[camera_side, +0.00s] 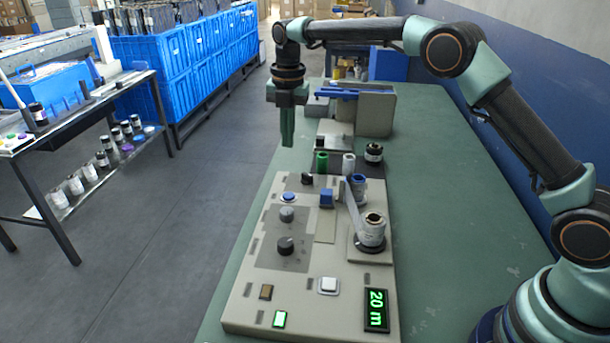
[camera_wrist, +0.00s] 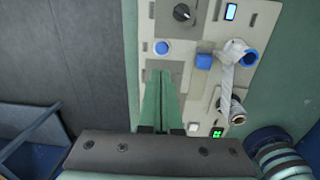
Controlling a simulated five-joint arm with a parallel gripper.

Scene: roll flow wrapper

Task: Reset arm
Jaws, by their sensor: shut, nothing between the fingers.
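My gripper (camera_side: 288,140) is shut and empty in the side view. It points down and hangs above the far left part of the wrapper panel (camera_side: 245,315), apart from it. In the wrist view my gripper (camera_wrist: 162,75) shows as two green fingers together over the panel. The panel's display (camera_side: 376,309) reads "20 m" in green. A roll (camera_side: 371,230) stands on the panel's right side, with a strip of film (camera_side: 352,205) running from it to a blue-rimmed roll (camera_side: 358,186).
A blue button (camera_side: 288,197), dark knobs (camera_side: 286,246), a lit green switch (camera_side: 280,319) and a white button (camera_side: 328,285) sit on the panel. A grey machine block (camera_side: 375,113) stands behind it. The green table (camera_side: 440,220) is clear to the right.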

